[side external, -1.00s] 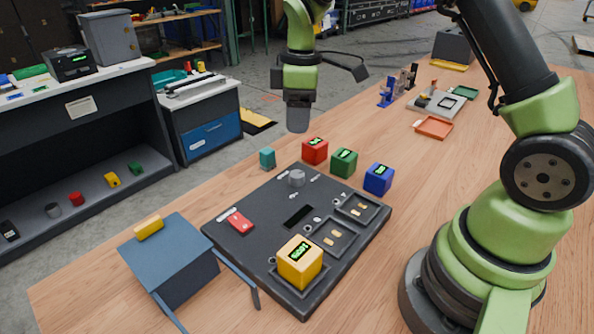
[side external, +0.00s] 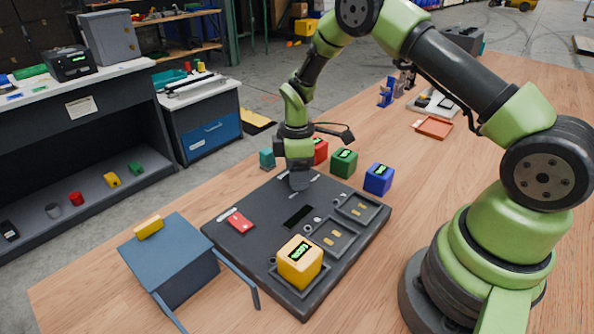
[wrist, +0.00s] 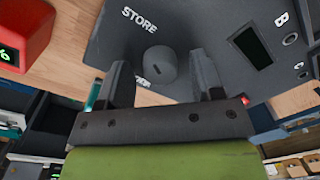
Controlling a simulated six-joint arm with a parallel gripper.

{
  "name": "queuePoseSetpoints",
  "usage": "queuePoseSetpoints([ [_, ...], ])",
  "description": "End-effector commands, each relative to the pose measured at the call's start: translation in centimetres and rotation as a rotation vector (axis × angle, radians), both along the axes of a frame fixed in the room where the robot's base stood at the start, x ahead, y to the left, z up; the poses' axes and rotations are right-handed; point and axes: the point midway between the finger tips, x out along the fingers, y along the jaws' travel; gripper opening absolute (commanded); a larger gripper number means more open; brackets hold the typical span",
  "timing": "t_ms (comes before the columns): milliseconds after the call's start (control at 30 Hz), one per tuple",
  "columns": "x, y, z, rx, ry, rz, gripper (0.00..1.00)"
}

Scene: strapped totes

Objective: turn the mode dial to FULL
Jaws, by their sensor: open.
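The mode dial (wrist: 156,62) is a round grey knob with a dark mark, on a dark panel (side external: 262,205). In the wrist view a STORE label stands above it, and another label below is partly covered by a finger. My gripper (side external: 300,183) is low over the far part of the panel and hides the dial in the side view. In the wrist view my gripper (wrist: 162,70) is open, with one finger on each side of the dial. A gap shows between dial and fingers; I cannot tell how far down the fingertips reach.
A yellow cube (side external: 300,262) sits on the panel's near part, with a red switch (side external: 239,221) at its left. Red (side external: 320,150), green (side external: 343,163) and blue (side external: 378,180) cubes stand along the far right edge. A blue-grey box (side external: 165,255) stands left.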

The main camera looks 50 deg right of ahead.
Motion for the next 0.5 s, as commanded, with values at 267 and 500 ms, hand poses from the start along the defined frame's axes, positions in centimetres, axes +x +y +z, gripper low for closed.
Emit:
queuePoseSetpoints([
  [267, 0.00, 0.01, -0.09, 0.000, 0.000, 0.000, 0.56],
  [500, 0.00, 0.00, -0.06, 0.000, 0.000, 0.000, 0.11],
])
